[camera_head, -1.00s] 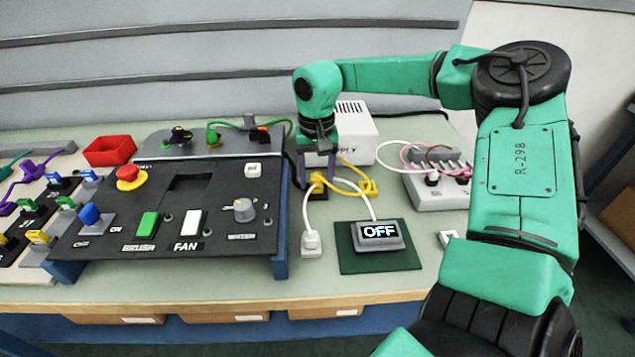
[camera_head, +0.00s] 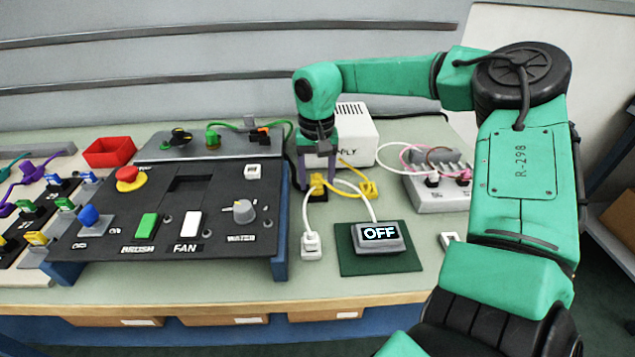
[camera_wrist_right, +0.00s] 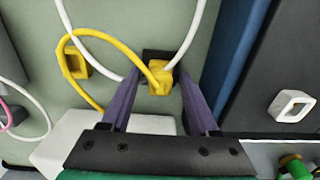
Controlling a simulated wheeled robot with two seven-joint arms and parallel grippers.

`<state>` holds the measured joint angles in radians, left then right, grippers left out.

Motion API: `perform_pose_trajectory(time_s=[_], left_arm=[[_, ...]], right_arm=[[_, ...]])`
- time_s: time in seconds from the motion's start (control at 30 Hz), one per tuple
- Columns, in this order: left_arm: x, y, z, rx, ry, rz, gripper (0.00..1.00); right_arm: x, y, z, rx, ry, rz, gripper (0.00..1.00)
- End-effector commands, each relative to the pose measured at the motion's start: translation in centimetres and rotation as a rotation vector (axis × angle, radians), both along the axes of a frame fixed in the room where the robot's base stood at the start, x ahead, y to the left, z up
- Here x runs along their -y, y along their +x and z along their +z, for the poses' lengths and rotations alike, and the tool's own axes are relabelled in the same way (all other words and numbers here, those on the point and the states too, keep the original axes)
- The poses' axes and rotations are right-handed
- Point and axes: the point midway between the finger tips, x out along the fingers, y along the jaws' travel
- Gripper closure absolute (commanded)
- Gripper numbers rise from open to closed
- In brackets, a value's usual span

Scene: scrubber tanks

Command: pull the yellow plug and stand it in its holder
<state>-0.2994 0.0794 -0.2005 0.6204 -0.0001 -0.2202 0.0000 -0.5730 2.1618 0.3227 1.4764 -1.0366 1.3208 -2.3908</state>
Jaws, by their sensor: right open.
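The yellow plug (camera_head: 318,181) is upright at a small black block (camera_head: 319,196) on the bench, just right of the black control panel. Whether it is seated in the block is hard to tell. My right gripper (camera_head: 317,178) points down over it, its purple fingers on either side. In the right wrist view my gripper (camera_wrist_right: 157,92) is open, with the yellow plug (camera_wrist_right: 160,80) between its fingers and gaps visible on both sides. A yellow square piece with a hollow centre (camera_head: 368,189) stands right of the plug, with the yellow cable running close by. My left gripper is out of view.
A white supply box (camera_head: 356,140) stands close behind my gripper. A grey socket strip (camera_head: 440,197) with cables is to the right. A grey "OFF" display (camera_head: 379,238) on a green mat (camera_head: 352,264) and a white plug (camera_head: 312,246) lie in front. White cables cross nearby.

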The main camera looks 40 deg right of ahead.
Motion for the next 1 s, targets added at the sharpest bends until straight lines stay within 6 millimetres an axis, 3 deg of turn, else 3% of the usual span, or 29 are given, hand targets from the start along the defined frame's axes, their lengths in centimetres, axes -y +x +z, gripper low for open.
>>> perform_pose_trajectory(time_s=[0.03,0.07,0.2,1.0], left_arm=[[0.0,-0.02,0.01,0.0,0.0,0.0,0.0],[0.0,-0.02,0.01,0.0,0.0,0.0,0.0],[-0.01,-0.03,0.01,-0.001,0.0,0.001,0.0],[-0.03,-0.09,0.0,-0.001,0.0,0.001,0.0]], right_arm=[[0.0,0.0,0.01,0.0,0.0,0.0,0.39],[0.0,0.0,0.01,0.0,0.0,0.0,0.46],[0.0,0.0,0.01,0.0,0.0,0.0,1.0],[-0.02,0.0,0.0,0.0,0.001,-0.001,1.0]])
